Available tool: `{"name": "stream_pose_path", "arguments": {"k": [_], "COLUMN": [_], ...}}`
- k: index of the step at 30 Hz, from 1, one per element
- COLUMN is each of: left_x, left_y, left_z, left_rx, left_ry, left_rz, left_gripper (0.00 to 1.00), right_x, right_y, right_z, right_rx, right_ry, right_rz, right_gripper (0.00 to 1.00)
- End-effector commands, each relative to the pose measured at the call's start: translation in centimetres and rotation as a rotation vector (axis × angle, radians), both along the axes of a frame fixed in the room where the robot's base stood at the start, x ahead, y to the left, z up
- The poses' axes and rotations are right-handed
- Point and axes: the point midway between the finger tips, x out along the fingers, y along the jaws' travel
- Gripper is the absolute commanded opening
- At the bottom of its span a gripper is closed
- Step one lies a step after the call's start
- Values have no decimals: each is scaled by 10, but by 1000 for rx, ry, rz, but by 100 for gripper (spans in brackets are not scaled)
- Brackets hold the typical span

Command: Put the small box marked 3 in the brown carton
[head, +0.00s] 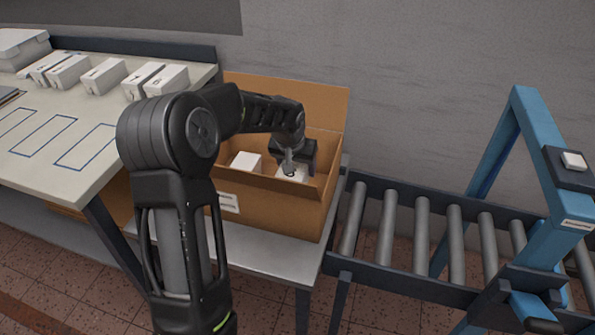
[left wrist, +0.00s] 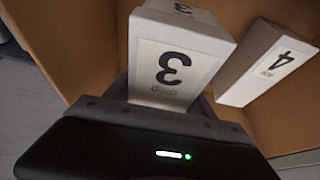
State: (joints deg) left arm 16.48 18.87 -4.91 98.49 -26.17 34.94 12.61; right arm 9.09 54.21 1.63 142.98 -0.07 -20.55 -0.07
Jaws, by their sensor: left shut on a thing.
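The brown carton (head: 268,215) stands open on a small table. My left gripper (head: 292,165) reaches down into it and is shut on a small white box (head: 291,174). In the left wrist view this box (left wrist: 178,66) shows a large 3, and the gripper (left wrist: 165,108) covers its near end. A second white box (head: 246,163) is inside the carton, to the left; in the left wrist view a white box marked 4 (left wrist: 266,66) lies beside the held one, with a gap. Whether the held box touches the carton floor is hidden. My right gripper is not in view.
Several white boxes (head: 104,76) stand in a row on the table (head: 30,150) at the left, behind blue outlines. A roller conveyor (head: 421,235) with a blue frame (head: 540,215) is at the right. The carton's back flap (head: 290,98) stands up.

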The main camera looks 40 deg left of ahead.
Motion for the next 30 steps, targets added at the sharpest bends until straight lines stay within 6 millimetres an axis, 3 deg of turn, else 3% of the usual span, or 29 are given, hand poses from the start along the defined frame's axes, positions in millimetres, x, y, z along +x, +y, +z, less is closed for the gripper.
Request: {"name": "stream_pose_path", "arguments": {"k": [4, 28, 29, 30], "left_x": [0, 0, 0, 0], "left_y": [0, 0, 0, 0], "left_z": [-16, -28, -29, -29], "left_rx": [0, 1, 0, 0], "left_ry": [-1, -2, -1, -1], "left_rz": [0, 0, 0, 0], "left_gripper": [8, 8, 66, 69], "right_x": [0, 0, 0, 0], "right_y": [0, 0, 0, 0], "right_z": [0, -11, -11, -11], "right_rx": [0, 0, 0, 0], "right_ry": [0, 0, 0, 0], "right_rz": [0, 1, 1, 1], "right_gripper": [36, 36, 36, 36]}}
